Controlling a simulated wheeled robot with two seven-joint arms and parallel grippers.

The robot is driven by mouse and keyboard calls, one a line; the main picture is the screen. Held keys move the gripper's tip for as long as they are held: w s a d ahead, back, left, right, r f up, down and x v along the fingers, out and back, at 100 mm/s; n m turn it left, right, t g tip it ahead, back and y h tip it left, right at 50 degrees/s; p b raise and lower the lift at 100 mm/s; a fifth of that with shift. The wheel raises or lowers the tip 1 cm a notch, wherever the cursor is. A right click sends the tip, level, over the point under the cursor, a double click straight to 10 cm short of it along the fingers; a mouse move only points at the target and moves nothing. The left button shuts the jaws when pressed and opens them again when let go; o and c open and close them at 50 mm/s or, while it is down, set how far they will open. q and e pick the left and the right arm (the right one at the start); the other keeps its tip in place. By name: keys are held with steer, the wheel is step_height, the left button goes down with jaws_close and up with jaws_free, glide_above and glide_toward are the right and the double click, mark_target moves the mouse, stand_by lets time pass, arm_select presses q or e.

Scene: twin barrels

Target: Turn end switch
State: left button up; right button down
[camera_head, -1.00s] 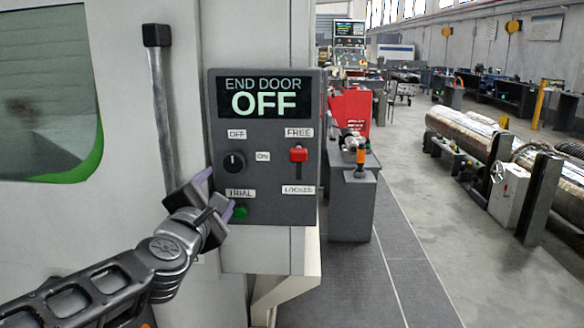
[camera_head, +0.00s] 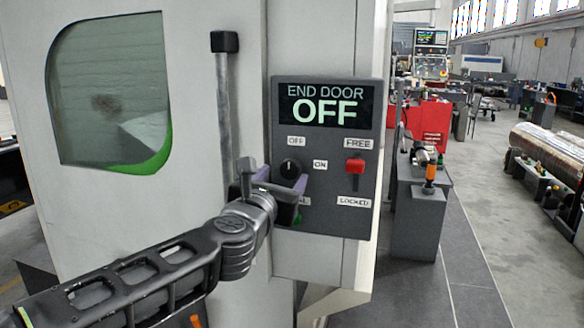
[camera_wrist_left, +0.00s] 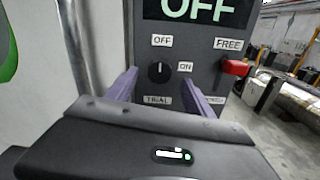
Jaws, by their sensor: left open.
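The end door panel (camera_head: 330,215) is a dark grey box with a screen (camera_head: 327,104) reading END DOOR OFF. Its black rotary switch (camera_head: 291,168) sits between the OFF, ON and TRIAL labels; in the left wrist view the knob (camera_wrist_left: 160,72) shows its white mark pointing up, toward OFF. My left gripper (camera_head: 276,188) is just in front of the panel, low at the knob. It is open and empty; in the left wrist view its two purple-grey fingers (camera_wrist_left: 158,90) stand apart, either side of the knob. My right gripper is not in view.
A red slider (camera_head: 354,167) sits right of the knob, near FREE, above LOCKED. A vertical door handle bar (camera_head: 225,105) stands close left of the gripper. A grey cabinet (camera_head: 420,215) is right of the panel. Open floor (camera_head: 500,235) lies farther right.

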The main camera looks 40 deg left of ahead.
mark_target(290, 170)
arm_select(q)
steer(key=x, duration=0.7)
steer(key=shift+w, duration=0.25)
steer(key=shift+c, duration=0.4)
jaws_close()
